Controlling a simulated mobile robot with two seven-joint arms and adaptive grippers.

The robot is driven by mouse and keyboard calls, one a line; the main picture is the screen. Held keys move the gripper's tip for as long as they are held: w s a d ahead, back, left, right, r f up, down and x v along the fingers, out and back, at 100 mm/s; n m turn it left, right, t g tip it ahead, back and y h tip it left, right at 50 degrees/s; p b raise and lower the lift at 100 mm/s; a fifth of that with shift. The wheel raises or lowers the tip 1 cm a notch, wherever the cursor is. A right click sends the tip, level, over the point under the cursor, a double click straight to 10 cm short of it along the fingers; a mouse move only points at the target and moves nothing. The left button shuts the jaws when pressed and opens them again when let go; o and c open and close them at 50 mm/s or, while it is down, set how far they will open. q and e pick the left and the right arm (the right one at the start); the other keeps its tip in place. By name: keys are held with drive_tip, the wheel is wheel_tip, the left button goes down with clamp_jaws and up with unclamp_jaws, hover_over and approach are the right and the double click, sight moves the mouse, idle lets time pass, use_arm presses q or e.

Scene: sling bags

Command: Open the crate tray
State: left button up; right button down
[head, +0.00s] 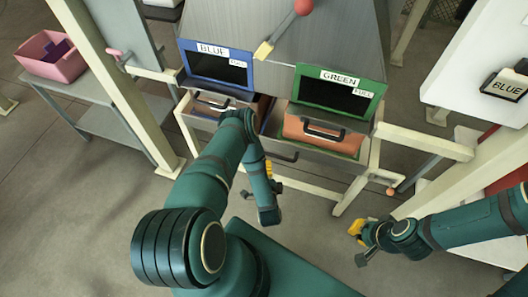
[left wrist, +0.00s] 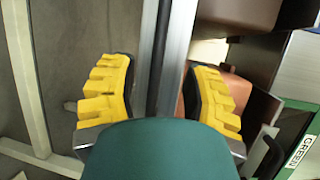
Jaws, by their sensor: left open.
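The crate tray (head: 325,161) is a low metal-edged drawer under a grey sloped housing, with a dark handle (head: 284,156) on its front. My left gripper (head: 268,178) is at the tray front beside the handle. In the left wrist view its yellow fingers (left wrist: 155,98) are open, on either side of a dark bar on a grey edge; contact cannot be told. My right gripper (head: 360,244) looks open and empty, away from the tray.
A pink bin (head: 52,56) stands on a grey side table (head: 110,118) at the left. Cream posts and rails frame the station. A white panel with a BLUE sign (head: 505,85) is at the right. The floor in front of the tray is clear.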

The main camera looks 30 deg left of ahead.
use_arm(q)
drive_tip(key=b+x, duration=0.1)
drive_tip(key=x, duration=0.9)
drive_tip(key=shift+w+a+b, duration=0.2)
drive_tip(key=shift+w+b, duration=0.1)
drive_tip(key=shift+b, duration=0.05)
drive_tip(key=shift+o, duration=0.2)
drive_tip(key=shift+f, duration=0.1)
clamp_jaws()
